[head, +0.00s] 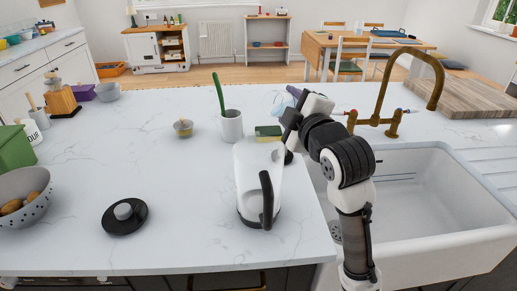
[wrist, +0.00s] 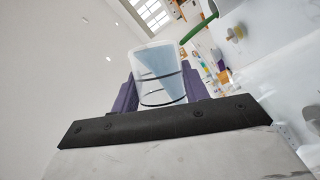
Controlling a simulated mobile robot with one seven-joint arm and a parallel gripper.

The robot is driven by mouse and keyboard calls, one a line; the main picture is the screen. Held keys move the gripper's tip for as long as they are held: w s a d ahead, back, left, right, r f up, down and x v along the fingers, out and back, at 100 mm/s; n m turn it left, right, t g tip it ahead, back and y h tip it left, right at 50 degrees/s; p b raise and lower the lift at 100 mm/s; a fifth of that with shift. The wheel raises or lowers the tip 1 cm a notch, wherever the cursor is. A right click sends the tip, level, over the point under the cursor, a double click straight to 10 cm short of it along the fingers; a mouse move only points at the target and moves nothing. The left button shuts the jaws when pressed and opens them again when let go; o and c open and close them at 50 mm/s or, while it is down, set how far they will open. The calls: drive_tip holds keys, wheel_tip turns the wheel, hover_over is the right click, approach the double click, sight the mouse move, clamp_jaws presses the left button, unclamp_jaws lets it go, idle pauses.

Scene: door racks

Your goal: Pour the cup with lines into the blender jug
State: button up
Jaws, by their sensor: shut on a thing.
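The cup with lines (wrist: 158,75) is clear with dark rings around it. In the wrist view my gripper (wrist: 160,92) is shut on it, one purple finger on each side. The cup is tilted, and pale blue liquid lies slanted inside it. In the head view the cup (head: 280,103) shows faintly beside my gripper (head: 290,96), behind and above the jug. The blender jug (head: 248,185) appears to be the white vessel with a black handle, upright on the counter near the sink. Its inside cannot be made out.
A white pot (head: 231,126) with a green utensil stands behind the jug. A sponge (head: 268,132) lies close behind it. A black lid (head: 125,216) lies to the left. The sink (head: 420,200) and brass tap (head: 395,95) are at right. The left-centre counter is mostly clear.

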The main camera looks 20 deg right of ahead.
drive_tip(key=shift+r+n, duration=0.1)
drive_tip(key=shift+n, duration=0.2)
drive_tip(key=shift+s+a+r+n+t+b, duration=0.2)
drive_tip(key=shift+a+n+b, duration=0.2)
drive_tip(key=shift+b, duration=0.4)
drive_tip(key=shift+s+a+r+n+t+b, duration=0.1)
drive_tip(key=shift+a+r+n+t+b, duration=0.1)
drive_tip(key=shift+a+n+b, duration=0.4)
drive_tip(key=shift+f+n+t+b, duration=0.4)
drive_tip(key=shift+n+b, duration=0.3)
drive_tip(key=shift+b, duration=1.55)
drive_tip(key=shift+s+r, duration=0.1)
drive_tip(key=shift+r, duration=0.1)
